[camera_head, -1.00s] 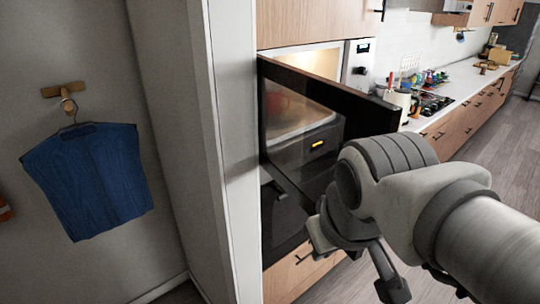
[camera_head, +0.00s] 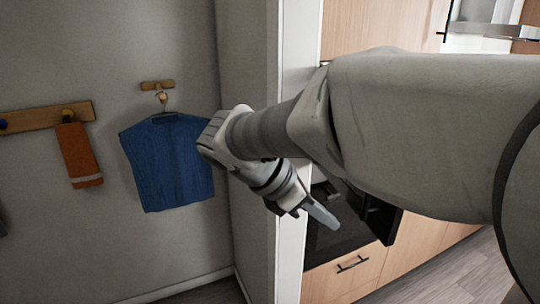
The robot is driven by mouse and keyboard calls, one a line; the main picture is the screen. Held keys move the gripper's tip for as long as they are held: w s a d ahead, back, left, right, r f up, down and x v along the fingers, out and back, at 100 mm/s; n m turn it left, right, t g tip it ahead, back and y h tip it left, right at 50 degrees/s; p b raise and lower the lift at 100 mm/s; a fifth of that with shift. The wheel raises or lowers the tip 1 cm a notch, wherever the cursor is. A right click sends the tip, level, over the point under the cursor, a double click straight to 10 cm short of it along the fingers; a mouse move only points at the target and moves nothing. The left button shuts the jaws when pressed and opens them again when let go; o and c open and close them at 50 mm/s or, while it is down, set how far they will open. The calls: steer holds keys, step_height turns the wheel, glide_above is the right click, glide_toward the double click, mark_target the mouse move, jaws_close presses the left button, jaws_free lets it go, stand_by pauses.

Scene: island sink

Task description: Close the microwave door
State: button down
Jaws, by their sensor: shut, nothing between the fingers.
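My gripper (camera_head: 318,213) is shut and empty, with its fingers pointing down and right beside the cabinet's edge panel. My arm crosses the view and hides most of the microwave. A dark piece (camera_head: 380,222) shows below my arm, to the right of the gripper. It looks like the lower part of the microwave door, standing out from the cabinet front, but I cannot tell how far open it is. I cannot tell whether the gripper touches it. The microwave's inside is hidden.
A dark oven front (camera_head: 335,238) and a wooden drawer (camera_head: 350,268) are below. A pale wall panel (camera_head: 291,255) stands close on the left of the cabinets. A blue vest (camera_head: 168,165) and an orange towel (camera_head: 78,153) hang on the left wall. Floor shows at lower right.

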glide_toward(381, 241)
steer(key=s+a+f+x, duration=0.1)
steer(key=x, duration=0.4)
steer(key=shift+w+d+r, duration=0.15)
steer(key=shift+w+d, duration=0.35)
steer(key=shift+d, duration=0.25)
